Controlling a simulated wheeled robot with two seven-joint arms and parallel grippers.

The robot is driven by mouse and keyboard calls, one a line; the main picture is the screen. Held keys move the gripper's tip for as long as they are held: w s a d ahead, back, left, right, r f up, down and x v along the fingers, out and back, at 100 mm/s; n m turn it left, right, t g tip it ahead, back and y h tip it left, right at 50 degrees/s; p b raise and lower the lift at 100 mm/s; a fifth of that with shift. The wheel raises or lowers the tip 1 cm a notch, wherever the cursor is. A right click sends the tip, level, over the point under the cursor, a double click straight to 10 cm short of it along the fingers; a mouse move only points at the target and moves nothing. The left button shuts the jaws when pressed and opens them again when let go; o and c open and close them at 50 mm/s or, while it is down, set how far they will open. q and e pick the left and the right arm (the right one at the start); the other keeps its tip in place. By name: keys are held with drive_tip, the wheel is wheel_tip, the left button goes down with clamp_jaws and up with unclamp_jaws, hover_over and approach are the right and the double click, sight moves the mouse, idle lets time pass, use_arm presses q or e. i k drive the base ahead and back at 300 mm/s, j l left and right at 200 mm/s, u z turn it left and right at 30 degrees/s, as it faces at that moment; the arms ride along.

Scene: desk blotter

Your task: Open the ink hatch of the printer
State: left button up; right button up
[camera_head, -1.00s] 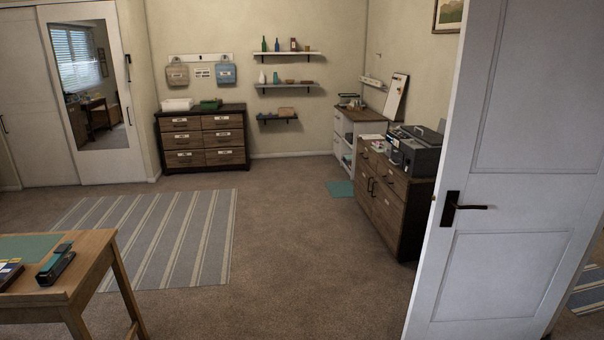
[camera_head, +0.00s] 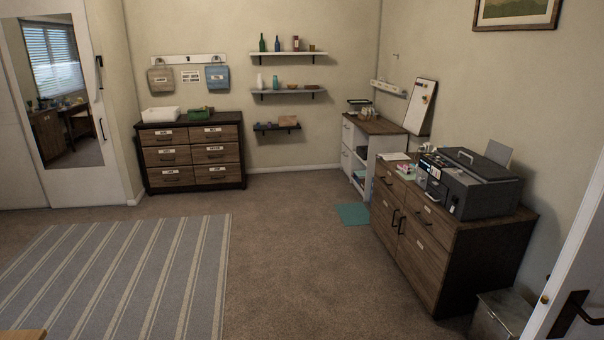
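The printer (camera_head: 478,186) is a dark grey and black box on top of the brown wooden cabinet (camera_head: 452,240) along the right wall. Its front faces left, toward the room, and a sheet of paper stands up at its back. A handle-like shape shows on its top. I cannot make out the ink hatch at this distance, so I cannot tell how it stands. Neither of my grippers shows in the view.
The striped rug (camera_head: 125,280) and open carpet (camera_head: 300,260) leave free floor ahead. A metal bin (camera_head: 502,315) stands by the cabinet's near end. The white door (camera_head: 575,290) edges in at the right. A teal mat (camera_head: 353,214) lies near the white-sided cabinet (camera_head: 365,150).

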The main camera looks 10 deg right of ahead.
sight(459, 175)
drive_tip(key=i+z, duration=0.15)
drive_tip(key=i, duration=0.3)
drive_tip(key=i+j+z, duration=0.2)
drive_tip(key=i, duration=0.25)
drive_tip(key=i+j+z, duration=0.15)
drive_tip(key=i, duration=0.3)
drive_tip(key=i+j+z, duration=0.15)
drive_tip(key=i, duration=0.3)
